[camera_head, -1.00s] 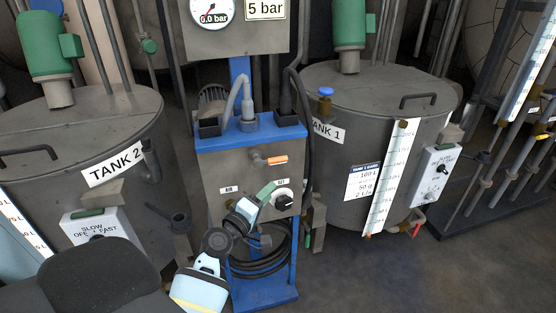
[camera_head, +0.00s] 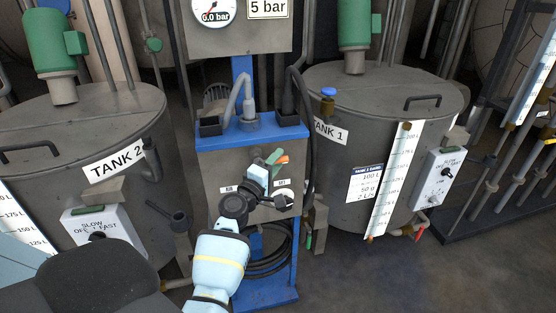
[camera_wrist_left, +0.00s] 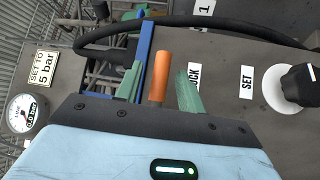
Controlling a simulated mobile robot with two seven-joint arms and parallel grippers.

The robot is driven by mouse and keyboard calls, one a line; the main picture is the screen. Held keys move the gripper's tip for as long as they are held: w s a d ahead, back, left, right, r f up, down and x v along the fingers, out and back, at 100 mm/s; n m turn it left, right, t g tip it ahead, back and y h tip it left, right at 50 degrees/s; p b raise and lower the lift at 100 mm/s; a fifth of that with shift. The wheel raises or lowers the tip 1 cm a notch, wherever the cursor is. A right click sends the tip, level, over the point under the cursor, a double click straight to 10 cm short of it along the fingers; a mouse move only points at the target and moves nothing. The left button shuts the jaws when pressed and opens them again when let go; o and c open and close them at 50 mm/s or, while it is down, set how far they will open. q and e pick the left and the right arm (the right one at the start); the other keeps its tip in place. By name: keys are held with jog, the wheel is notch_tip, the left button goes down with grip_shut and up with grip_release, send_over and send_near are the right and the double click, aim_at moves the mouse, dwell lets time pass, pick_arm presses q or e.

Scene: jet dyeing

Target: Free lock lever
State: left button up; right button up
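The lock lever has an orange handle (camera_head: 283,160) on the front of the grey panel under the blue top (camera_head: 250,131) of the central stand. In the left wrist view the orange handle (camera_wrist_left: 160,78) lies between my two green fingertips, with gaps visible on both sides. My left gripper (camera_head: 272,158) is open in front of the panel; the wrist view shows its spread fingers (camera_wrist_left: 160,88). The gripper partly hides the lever in the head view and part of the LOCK label (camera_wrist_left: 194,75) in the wrist view. My right gripper is not in view.
A black knob (camera_wrist_left: 299,84) sits beside the SET label (camera_wrist_left: 246,82). The gauge (camera_head: 214,10) reads 0.0 bar, next to a 5 bar sign (camera_head: 269,8). A black hose (camera_head: 309,125) runs down the stand's right side. Tank 2 (camera_head: 70,125) and Tank 1 (camera_head: 370,100) flank it.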

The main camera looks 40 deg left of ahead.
pick_arm(q)
jog(key=shift+w, duration=0.75)
jog(key=shift+c, duration=0.3)
grip_shut()
